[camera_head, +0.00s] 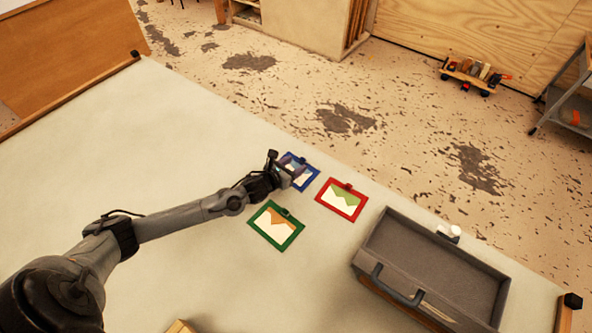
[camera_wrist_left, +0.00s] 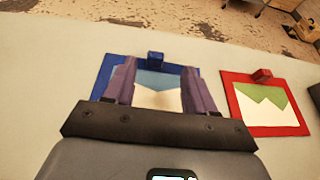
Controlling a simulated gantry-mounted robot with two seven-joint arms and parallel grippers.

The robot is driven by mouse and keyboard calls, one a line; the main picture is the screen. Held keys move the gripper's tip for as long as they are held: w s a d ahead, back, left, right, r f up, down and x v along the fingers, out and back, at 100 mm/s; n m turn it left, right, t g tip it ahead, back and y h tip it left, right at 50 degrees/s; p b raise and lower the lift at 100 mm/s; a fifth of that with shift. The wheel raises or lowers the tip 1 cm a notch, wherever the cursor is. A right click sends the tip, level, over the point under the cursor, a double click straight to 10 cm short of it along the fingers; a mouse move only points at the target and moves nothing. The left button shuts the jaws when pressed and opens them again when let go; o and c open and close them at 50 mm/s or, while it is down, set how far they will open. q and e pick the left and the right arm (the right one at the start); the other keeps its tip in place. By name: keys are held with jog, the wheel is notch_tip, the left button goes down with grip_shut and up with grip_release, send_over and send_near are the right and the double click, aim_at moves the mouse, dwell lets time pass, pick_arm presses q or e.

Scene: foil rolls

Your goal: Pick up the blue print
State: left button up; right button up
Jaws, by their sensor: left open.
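The blue print (camera_head: 303,172) is a blue-framed picture with a small blue tab, lying on the pale table beyond the green and red ones. My left gripper (camera_head: 283,173) is over its left side in the head view and hides part of it. In the left wrist view the blue print (camera_wrist_left: 157,80) lies between and behind the two fingers of my left gripper (camera_wrist_left: 158,82). The fingers are spread apart with nothing clearly held. I cannot tell whether they touch the frame. My right gripper is in neither view.
A red-framed print (camera_head: 341,199) lies to the right of the blue one, and a green-framed print (camera_head: 276,225) lies nearer. A grey open tray with a handle (camera_head: 398,289) stands at the right. The left part of the table (camera_head: 130,130) is clear.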

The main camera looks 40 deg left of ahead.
aim_at(303, 158)
pick_arm(q)
jog(key=shift+a+b+x, duration=0.15)
jog(key=shift+b+x, duration=0.15)
jog(key=shift+x, duration=1)
jog(key=shift+a+b+x, duration=0.15)
jog(key=shift+b+x, duration=0.1)
jog(key=shift+x, duration=1.1)
jog(key=shift+c, duration=0.4)
grip_shut()
